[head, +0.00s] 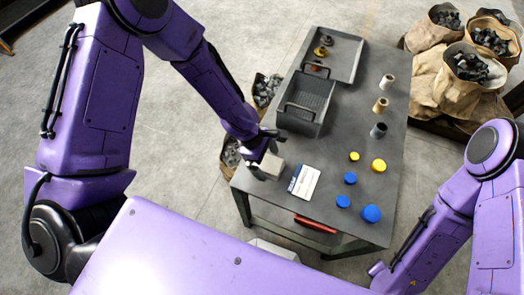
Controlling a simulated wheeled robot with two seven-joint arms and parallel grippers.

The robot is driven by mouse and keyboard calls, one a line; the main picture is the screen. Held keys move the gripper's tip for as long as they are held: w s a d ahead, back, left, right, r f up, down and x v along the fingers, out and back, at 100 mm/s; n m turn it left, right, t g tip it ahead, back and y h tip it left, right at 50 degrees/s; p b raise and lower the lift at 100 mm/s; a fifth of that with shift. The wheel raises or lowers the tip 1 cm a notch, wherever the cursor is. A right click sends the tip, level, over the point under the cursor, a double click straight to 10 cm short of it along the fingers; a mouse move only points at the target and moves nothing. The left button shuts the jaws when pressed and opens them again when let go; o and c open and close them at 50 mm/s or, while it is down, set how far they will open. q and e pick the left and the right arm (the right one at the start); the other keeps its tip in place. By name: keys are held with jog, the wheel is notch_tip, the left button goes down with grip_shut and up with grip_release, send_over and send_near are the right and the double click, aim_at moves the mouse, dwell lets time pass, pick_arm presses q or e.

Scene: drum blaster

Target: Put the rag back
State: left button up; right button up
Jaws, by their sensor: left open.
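A pale beige folded piece that looks like the rag (272,166) lies at the near left corner of the grey table (335,150). My left gripper (262,158) is open, right at the rag's left side and partly over it. The dark fingers hide part of the rag's edge, and I cannot tell whether they touch it. My right arm comes in at the lower right, and its gripper is out of view.
A white card with a blue edge (304,182) lies right of the rag. A dark bin (306,103) and a tray (345,55) stand farther back. Blue caps (371,214), yellow caps (378,166) and small cylinders (381,104) are on the right. Sacks (455,85) stand behind.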

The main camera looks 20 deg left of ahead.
pick_arm(q)
jog(key=v, duration=1.1)
jog(key=shift+p, duration=0.45)
jog(key=shift+d, duration=0.1)
